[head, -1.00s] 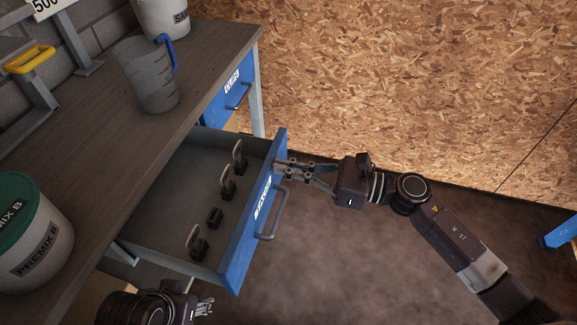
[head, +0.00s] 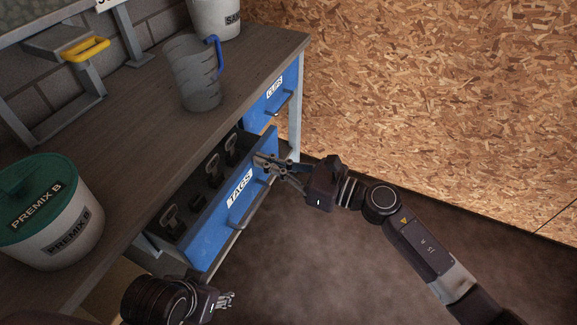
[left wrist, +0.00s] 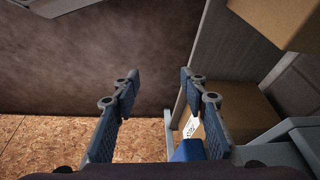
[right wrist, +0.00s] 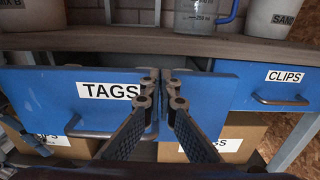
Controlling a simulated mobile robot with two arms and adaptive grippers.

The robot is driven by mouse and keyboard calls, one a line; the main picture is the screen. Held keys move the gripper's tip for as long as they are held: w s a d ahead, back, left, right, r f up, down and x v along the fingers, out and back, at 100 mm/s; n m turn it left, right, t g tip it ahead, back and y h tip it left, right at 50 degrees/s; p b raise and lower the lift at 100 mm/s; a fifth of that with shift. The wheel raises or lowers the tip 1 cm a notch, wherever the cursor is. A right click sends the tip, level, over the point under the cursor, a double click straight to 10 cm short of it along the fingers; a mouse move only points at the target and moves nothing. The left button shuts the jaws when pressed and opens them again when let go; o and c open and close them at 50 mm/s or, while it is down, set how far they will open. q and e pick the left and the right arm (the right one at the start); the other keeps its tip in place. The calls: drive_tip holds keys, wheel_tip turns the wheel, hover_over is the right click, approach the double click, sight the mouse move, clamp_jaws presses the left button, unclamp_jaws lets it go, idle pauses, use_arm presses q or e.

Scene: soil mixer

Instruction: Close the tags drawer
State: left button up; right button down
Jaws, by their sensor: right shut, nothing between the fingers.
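The blue tags drawer (head: 217,234) is partly open under the workbench, with several dark tag holders (head: 212,172) inside. In the right wrist view its front with the TAGS label (right wrist: 108,91) fills the left and middle. My right gripper (head: 262,163) is shut and empty, its fingertips at the drawer front, right of the label; they look to be touching it. In the right wrist view the fingertips (right wrist: 161,82) are together before the front. My left gripper (head: 226,299) is low at the front; in the left wrist view its fingers (left wrist: 158,88) are apart and empty.
The closed clips drawer (head: 269,98) is to the right. On the workbench (head: 140,145) stand a PREMIX B bucket (head: 62,240), a clear jug (head: 195,80) and a white SAND bucket (head: 217,15). Cardboard boxes (right wrist: 235,143) sit below the drawers. Floor in front is clear.

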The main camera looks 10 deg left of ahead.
sight(247, 156)
drive_tip(key=x, duration=0.6)
drive_tip(key=shift+s+a+b, duration=0.1)
drive_tip(key=shift+b, duration=0.3)
use_arm(q)
drive_tip(key=w+t, duration=0.1)
drive_tip(key=w+d+r, duration=0.1)
drive_tip(key=w, duration=0.1)
drive_tip(key=w+t, duration=0.1)
drive_tip(key=w, duration=0.1)
drive_tip(key=shift+w+d+r+t+h, duration=0.2)
drive_tip(key=shift+d+r+t+h, duration=0.1)
drive_tip(key=shift+r, duration=0.1)
use_arm(e)
drive_tip(key=shift+a, duration=0.1)
